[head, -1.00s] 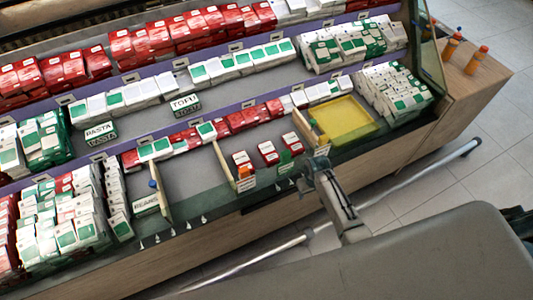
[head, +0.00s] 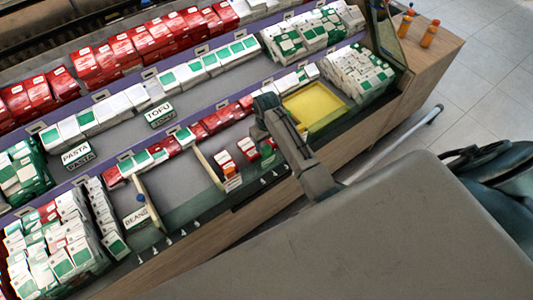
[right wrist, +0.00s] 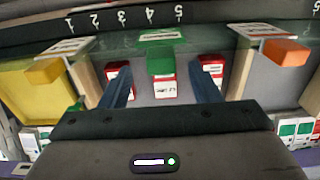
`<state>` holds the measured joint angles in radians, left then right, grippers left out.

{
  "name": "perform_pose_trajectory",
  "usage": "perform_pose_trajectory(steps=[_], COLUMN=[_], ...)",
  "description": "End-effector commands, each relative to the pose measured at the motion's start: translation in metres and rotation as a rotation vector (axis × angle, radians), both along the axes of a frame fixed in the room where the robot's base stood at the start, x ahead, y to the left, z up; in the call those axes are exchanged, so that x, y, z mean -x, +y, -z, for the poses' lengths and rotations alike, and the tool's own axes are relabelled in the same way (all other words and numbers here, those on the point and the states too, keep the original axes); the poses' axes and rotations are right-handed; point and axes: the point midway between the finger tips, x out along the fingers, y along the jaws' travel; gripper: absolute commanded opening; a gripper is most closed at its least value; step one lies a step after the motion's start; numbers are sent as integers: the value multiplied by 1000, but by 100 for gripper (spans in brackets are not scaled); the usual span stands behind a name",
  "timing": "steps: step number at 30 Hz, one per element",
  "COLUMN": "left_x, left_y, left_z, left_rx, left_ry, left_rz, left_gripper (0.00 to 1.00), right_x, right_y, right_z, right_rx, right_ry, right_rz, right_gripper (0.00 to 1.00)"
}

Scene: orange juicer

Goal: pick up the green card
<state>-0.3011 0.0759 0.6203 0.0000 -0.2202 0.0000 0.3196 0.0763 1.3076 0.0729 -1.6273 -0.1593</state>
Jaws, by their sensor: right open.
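My right gripper (right wrist: 160,72) is open, with one blue finger on each side of the block and box. Nothing is held; I cannot tell how far the fingertips are from the block. My left gripper is not in view.
Red boxes (right wrist: 119,80) stand on both sides, close to the fingers. An orange block (right wrist: 287,51) and a yellow block (right wrist: 43,72) lie in neighbouring compartments. Wooden dividers (head: 208,168) separate the compartments. A glass panel (head: 385,33) stands at the shelf's right end.

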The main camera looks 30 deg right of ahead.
Motion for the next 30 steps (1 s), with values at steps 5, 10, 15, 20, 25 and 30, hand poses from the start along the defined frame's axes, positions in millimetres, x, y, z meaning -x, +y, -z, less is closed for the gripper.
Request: perform_pose_trajectory(steps=[5, 10, 15, 20, 25, 30], left_x=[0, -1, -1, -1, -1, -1], left_y=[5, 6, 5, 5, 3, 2], left_z=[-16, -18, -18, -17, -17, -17], left_rx=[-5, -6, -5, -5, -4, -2], left_ry=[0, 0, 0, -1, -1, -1], left_rz=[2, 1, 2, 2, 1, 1], left_gripper=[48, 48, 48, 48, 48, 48], right_x=[3, 3, 3, 3, 3, 3], right_y=[2, 2, 2, 2, 2, 2], right_z=[23, 40, 43, 42, 42, 42], right_rx=[1, 1, 1, 0, 0, 0], right_ry=[4, 2, 1, 1, 1, 1], right_rz=[0, 0, 0, 0, 0, 0], right_gripper=[56, 56, 56, 45, 11, 8])
